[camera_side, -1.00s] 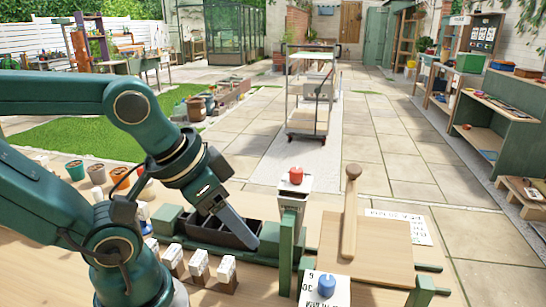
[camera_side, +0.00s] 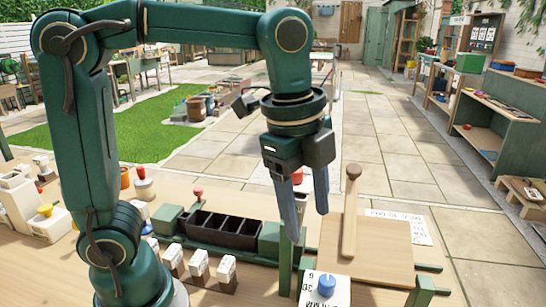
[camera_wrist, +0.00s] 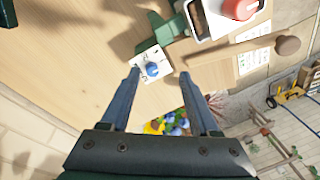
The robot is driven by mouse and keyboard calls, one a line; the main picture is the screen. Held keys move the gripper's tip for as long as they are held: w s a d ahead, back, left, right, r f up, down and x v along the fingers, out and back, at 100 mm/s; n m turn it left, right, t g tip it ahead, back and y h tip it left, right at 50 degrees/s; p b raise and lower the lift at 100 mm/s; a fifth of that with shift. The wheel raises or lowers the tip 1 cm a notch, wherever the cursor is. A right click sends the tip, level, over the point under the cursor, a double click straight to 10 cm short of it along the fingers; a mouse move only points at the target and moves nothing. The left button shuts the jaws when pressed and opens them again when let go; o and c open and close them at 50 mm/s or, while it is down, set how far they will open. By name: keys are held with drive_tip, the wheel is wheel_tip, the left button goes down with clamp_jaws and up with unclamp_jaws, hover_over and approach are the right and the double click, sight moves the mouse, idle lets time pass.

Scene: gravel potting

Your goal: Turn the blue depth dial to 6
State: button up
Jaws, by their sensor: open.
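The blue depth dial (camera_side: 327,284) sits on a white plate (camera_side: 338,296) with dark print at the front edge of the work area. Part of the print shows, but I cannot read the dial's setting. In the wrist view the blue dial (camera_wrist: 153,69) lies ahead, between the lines of the two fingers and nearer the left fingertip. My gripper (camera_side: 307,222) points down with its two fingers apart and nothing between them. It is above and behind the dial in the side view and is not touching it. The open fingers also show in the wrist view (camera_wrist: 158,72).
A red knob (camera_side: 297,176) stands partly behind my gripper. A wooden mallet-like handle (camera_side: 351,215) rises by a wooden board (camera_side: 378,250) to the right. A dark compartment tray (camera_side: 222,229) and several white-topped blocks (camera_side: 198,265) are to the left.

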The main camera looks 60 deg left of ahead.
sight(328, 280)
drive_tip(key=d+f, duration=0.1)
drive_tip(key=w+d+f+m+g, duration=0.1)
drive_tip(key=d+f+m, duration=0.1)
drive_tip(key=d+f, duration=0.1)
drive_tip(key=shift+w+g, duration=0.3)
drive_tip(key=shift+g, duration=0.1)
drive_tip(key=shift+s+d+f, duration=0.1)
drive_tip(key=shift+s+f, duration=0.05)
drive_tip(key=shift+f, duration=2.65)
clamp_jaws()
